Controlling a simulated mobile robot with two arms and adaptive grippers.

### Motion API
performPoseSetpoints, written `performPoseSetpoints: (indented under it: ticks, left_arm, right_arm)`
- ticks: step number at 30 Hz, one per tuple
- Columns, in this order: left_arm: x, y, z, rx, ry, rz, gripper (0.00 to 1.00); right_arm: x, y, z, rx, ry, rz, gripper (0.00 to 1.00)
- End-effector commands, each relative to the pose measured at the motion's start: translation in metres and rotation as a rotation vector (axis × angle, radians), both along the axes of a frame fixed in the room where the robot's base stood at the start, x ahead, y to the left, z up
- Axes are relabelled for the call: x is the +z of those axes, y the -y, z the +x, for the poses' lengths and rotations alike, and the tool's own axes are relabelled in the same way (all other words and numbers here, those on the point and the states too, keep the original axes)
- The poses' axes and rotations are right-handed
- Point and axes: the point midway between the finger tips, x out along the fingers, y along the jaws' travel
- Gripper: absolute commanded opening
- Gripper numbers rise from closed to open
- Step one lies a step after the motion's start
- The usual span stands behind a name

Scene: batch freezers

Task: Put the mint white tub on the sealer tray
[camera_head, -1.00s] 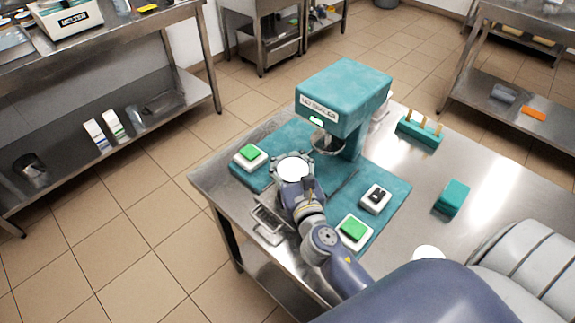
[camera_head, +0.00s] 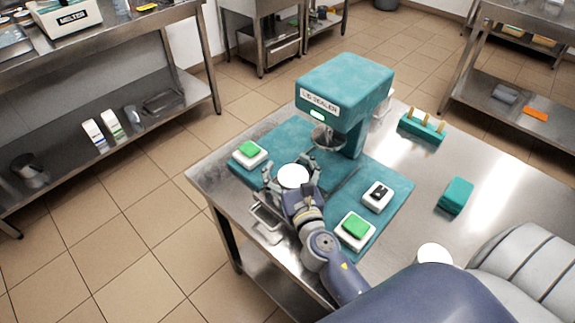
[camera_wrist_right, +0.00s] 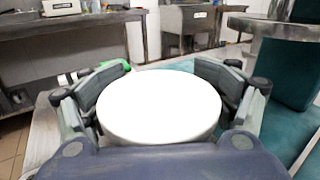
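The white tub (camera_head: 293,176), seen as a plain white round top, is at the front of the teal lid sealer (camera_head: 345,85), over the near edge of its teal base (camera_head: 285,139). It fills the middle of the right wrist view (camera_wrist_right: 160,106). My right gripper (camera_head: 291,170) has its fingers spread on both sides of the tub, with small gaps apparent. The tub's underside and the tray surface beneath it are hidden, so I cannot tell exactly how it rests. My left gripper is not in view.
Green-button boxes (camera_head: 249,154) (camera_head: 355,230) and a black-switch box (camera_head: 378,196) flank the tub. A wire holder (camera_head: 266,222) hangs at the table's near edge. A teal rack (camera_head: 422,127), teal block (camera_head: 456,195) and another white round top (camera_head: 434,254) are to the right.

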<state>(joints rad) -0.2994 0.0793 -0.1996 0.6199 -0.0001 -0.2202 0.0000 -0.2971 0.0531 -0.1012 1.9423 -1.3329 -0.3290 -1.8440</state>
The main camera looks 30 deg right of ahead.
Motion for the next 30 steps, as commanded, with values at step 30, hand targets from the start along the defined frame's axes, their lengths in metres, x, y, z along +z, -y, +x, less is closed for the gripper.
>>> performPoseSetpoints:
  ticks: [30]
  left_arm:
    - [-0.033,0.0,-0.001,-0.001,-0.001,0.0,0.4]
  right_arm:
    - [-0.001,-0.021,-0.1,0.0,-0.002,-0.001,0.77]
